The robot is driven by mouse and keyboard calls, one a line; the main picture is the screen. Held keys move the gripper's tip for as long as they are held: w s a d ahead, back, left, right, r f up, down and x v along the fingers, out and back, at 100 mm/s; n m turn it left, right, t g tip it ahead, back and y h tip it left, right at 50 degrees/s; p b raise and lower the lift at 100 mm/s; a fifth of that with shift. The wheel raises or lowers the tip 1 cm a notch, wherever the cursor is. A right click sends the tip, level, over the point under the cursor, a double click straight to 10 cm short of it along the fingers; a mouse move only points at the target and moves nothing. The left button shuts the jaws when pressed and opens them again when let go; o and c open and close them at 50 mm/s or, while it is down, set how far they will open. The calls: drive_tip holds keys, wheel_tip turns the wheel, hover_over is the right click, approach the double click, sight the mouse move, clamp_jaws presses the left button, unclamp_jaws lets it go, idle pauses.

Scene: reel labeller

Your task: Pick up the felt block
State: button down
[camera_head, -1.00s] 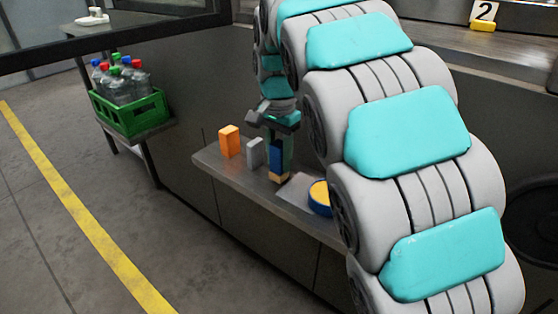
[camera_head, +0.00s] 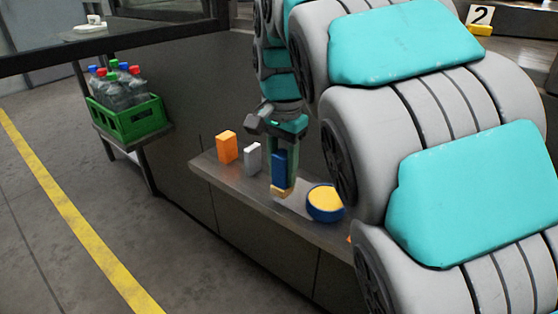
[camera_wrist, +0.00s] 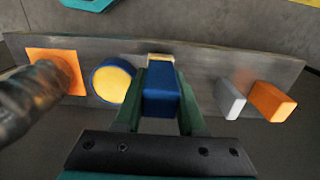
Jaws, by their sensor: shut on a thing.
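The felt block (camera_head: 279,169) is a dark blue upright block with a tan lower end. It sits between the two green fingers of my gripper (camera_head: 284,180), which is shut on it above the metal shelf (camera_head: 235,181). In the wrist view the block (camera_wrist: 160,98) shows between the fingers (camera_wrist: 160,105), its tan end at the far side. A pale patch on the shelf lies close under the block. I cannot tell whether the block's lower end touches it.
A blue round tub with a yellow top (camera_head: 325,203) stands right of the block. A grey block (camera_head: 252,158) and an orange block (camera_head: 226,147) stand to the left. An orange square (camera_wrist: 56,70) lies beyond the tub. A green bottle crate (camera_head: 130,120) is farther left.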

drive_tip(key=s+d, duration=0.1)
drive_tip(key=s, duration=0.8)
drive_tip(key=shift+s+d+r+b, duration=0.25)
drive_tip(key=shift+r+b, duration=0.2)
idle(0.4)
